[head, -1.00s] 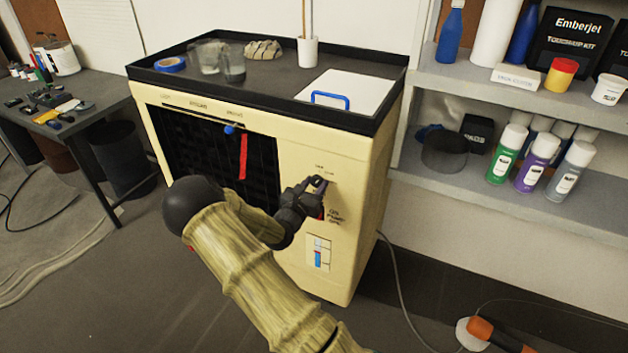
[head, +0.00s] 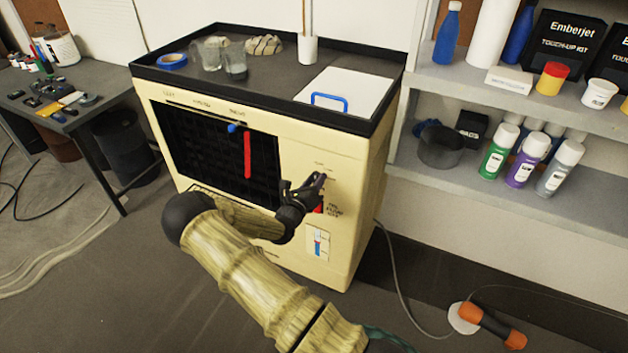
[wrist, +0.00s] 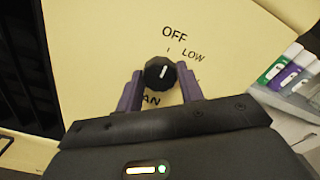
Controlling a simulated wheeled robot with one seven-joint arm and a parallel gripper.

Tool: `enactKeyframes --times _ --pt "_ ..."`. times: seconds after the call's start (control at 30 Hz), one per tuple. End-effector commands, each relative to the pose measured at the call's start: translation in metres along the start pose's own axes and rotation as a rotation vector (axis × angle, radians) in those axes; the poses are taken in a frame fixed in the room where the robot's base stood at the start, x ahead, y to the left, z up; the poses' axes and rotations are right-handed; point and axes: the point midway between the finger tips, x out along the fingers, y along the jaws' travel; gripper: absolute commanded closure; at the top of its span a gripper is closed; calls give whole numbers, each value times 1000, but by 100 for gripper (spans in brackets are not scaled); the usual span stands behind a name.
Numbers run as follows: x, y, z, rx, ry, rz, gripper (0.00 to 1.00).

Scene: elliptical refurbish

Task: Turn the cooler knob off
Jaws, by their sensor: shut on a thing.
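The cooler (head: 345,215) is a cream cabinet with a dark grille on its front left. Its round black knob (wrist: 159,73) shows in the wrist view, with a white mark pointing up and slightly right, roughly at the tick under the word OFF (wrist: 174,32). The word LOW (wrist: 193,57) is further right; a label at lower left is partly hidden. My gripper (wrist: 160,82) is shut on the knob, one purple finger on each side. In the head view my gripper (head: 318,182) is against the front panel and hides the knob.
A red ribbon (head: 247,155) hangs straight down before the grille. Cups, blue tape and a white board (head: 343,90) lie on the cooler's top. Shelves with spray cans (head: 495,150) stand at right, a workbench (head: 75,95) at left. A cable crosses the floor at right.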

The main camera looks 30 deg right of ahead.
Motion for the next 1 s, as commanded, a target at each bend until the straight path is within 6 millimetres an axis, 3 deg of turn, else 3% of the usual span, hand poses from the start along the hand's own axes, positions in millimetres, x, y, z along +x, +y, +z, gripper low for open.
enactKeyframes --times 0.23,0.27,0.37,0.77,1.0 --pt "0 1 1 -2 -2 2 85" --pt "0 1 1 -2 -2 2 59" --pt "0 1 0 -2 -2 2 41" --pt "-6 1 0 -1 -1 2 41" --pt "-42 2 0 -1 -1 4 41"
